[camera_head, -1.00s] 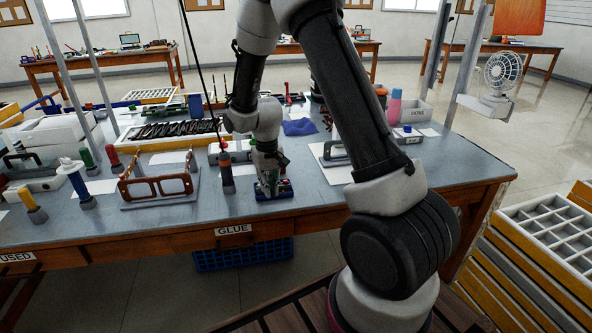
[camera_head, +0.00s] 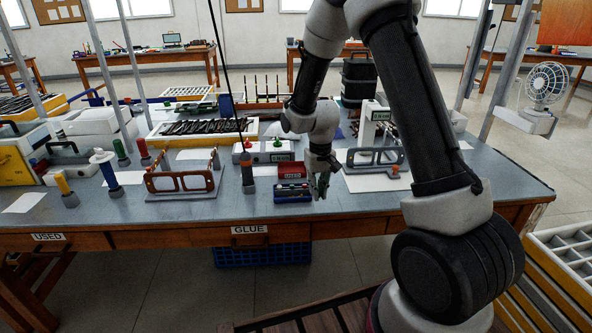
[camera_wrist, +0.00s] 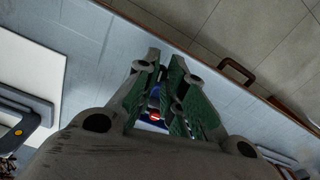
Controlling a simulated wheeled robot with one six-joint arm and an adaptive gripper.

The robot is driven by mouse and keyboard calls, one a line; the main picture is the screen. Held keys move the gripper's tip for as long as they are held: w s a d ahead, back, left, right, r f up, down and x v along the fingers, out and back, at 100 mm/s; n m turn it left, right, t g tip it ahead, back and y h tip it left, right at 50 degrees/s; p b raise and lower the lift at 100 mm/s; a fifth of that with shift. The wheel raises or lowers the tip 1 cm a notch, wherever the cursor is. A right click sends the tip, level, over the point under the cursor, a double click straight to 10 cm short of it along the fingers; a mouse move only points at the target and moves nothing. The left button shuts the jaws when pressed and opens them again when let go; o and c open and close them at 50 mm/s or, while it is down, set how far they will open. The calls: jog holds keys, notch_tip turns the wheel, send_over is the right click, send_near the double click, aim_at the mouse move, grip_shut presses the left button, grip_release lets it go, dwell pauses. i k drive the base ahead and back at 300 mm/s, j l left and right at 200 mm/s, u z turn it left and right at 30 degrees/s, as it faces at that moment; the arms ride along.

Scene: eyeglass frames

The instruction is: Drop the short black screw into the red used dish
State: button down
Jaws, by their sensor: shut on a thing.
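The red dish (camera_head: 292,171) sits at the back of a small dark-blue tray (camera_head: 293,197) near the front edge of the bench. It has a pale label that is too small to read. My gripper (camera_head: 322,192) points down just right of the tray. In the wrist view, its green-padded fingers (camera_wrist: 166,100) are close together, with a narrow gap between them. A small red and blue patch shows through this gap. The short black screw is too small or too hidden between the fingertips to make out.
A brown eyeglass frame on a stand (camera_head: 183,183) is to the left, and a grey frame holder (camera_head: 375,160) is close on the right. A dark upright tool (camera_head: 247,175) stands left of the tray. Bare bench shows in front.

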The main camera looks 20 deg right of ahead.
aim_at(296, 170)
jog(key=i+l, duration=0.15)
jog(key=i, duration=0.3)
jog(key=i+l, duration=0.15)
jog(key=i, duration=0.3)
